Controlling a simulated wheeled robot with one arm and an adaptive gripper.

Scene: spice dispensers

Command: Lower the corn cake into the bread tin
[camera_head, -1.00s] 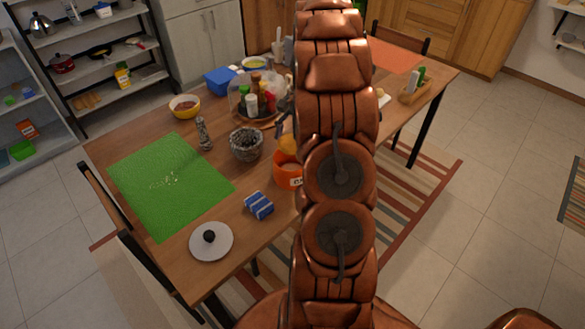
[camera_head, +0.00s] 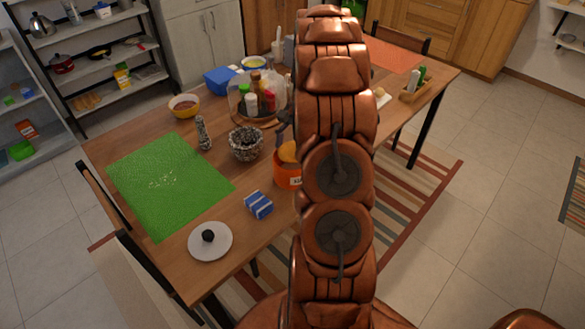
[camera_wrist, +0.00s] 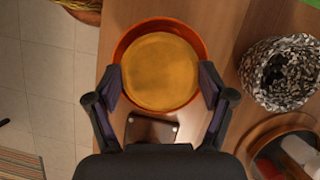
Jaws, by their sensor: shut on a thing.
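The corn cake (camera_wrist: 160,70) is a round yellow-brown disc between the two fingers of my gripper (camera_wrist: 162,84) in the wrist view. My gripper is shut on it from both sides. The orange bread tin (camera_wrist: 121,49) lies beneath the cake, its rim showing around the cake's far and side edges. In the head view a yellow sliver of the cake (camera_head: 288,151) shows at the mouth of the tin (camera_head: 286,174), left of my arm. My arm hides the rest of both. How deep the cake sits in the tin cannot be told.
A speckled dark bowl (camera_head: 246,144) stands close left of the tin. A blue-and-white packet (camera_head: 258,205) lies in front of it. A round tray with bottles (camera_head: 262,119) stands behind.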

